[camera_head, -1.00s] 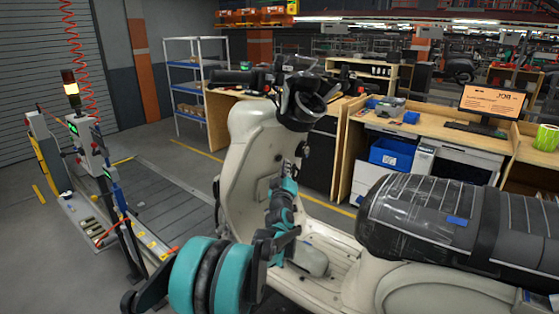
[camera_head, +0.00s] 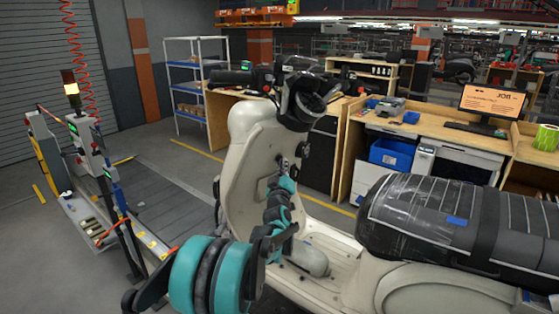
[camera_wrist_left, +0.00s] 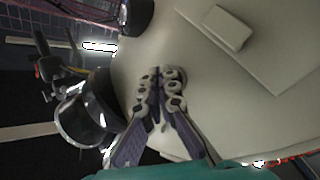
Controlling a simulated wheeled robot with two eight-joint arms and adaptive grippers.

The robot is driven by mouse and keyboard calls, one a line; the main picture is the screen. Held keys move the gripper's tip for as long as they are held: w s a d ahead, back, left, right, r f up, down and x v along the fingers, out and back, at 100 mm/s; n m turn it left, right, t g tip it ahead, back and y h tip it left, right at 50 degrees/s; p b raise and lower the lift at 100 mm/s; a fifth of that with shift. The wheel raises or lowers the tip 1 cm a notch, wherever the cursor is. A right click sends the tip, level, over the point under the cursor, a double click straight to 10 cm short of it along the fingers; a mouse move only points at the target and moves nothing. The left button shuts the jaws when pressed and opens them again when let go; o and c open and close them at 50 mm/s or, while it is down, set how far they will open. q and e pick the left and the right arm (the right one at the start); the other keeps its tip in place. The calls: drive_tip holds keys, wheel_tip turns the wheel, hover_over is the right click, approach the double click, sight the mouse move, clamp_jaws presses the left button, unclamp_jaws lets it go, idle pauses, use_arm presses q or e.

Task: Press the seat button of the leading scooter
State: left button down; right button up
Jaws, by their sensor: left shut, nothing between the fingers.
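The leading scooter (camera_head: 247,165) is cream, with a black plastic-wrapped seat (camera_head: 430,215) and dark handlebars. My left arm reaches across its footwell from the lower left. My left gripper (camera_head: 292,166) is in front of the inner leg shield, small and partly merged with the background. In the left wrist view the gripper (camera_wrist_left: 160,78) is shut and empty, its fingertips over the cream panel (camera_wrist_left: 190,55). I cannot tell whether they touch it. A small dark round spot (camera_head: 278,157) is on the shield; I cannot tell whether it is the seat button. My right gripper is not in view.
The handlebar and instrument housing (camera_wrist_left: 85,112) are close beside the gripper in the wrist view. A raised rectangular block (camera_wrist_left: 228,28) is on the panel. Wooden workbenches (camera_head: 345,150) stand behind the scooter.

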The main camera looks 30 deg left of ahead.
use_arm(q)
drive_tip(key=shift+w+a+r, duration=0.1)
drive_tip(key=shift+a, duration=0.25)
idle(0.3)
drive_tip(key=shift+d, duration=0.1)
drive_tip(key=shift+s+d+f, duration=0.2)
drive_tip(key=shift+s+d, duration=0.05)
drive_tip(key=shift+d, duration=0.5)
drive_tip(key=d, duration=0.3)
drive_tip(key=s+d+f+b, duration=0.1)
drive_tip(key=shift+s+d, duration=0.1)
drive_tip(key=shift+d, duration=0.25)
idle(0.5)
